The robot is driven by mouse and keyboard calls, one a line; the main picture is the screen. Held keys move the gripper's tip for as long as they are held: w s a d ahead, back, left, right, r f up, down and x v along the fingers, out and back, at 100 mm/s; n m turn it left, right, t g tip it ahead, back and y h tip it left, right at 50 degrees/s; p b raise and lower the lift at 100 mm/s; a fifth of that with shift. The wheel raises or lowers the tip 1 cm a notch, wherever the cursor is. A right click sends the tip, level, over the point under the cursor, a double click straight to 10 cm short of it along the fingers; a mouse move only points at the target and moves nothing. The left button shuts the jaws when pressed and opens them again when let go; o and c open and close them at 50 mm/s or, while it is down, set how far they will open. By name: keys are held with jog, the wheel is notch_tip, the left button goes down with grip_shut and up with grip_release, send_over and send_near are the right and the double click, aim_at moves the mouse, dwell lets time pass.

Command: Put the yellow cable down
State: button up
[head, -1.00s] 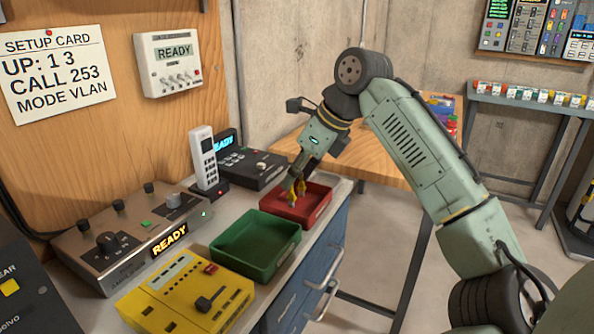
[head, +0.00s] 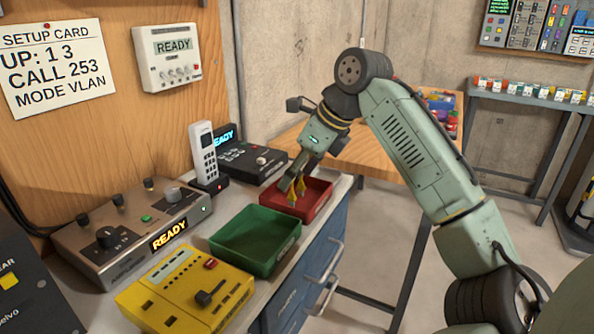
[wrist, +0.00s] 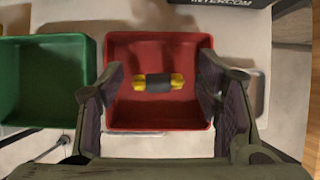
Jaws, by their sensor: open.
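The yellow cable (wrist: 177,81) shows in the wrist view as a short yellow piece with a dark grey middle. It lies across the inside of the red tray (wrist: 122,107), apart from both fingers.
A green tray (head: 290,244) stands beside the red one, nearer me, and looks empty. A yellow device (head: 190,290), a brown console (head: 125,235) reading READY, a white handset (head: 203,150) and a black intercom box (head: 252,163) crowd the counter.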

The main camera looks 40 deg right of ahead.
jog(key=v, duration=1.3)
jog(key=shift+w+r+b, duration=0.2)
jog(key=shift+w+b, duration=0.05)
jog(key=shift+b, duration=0.05)
jog(key=shift+a, duration=0.1)
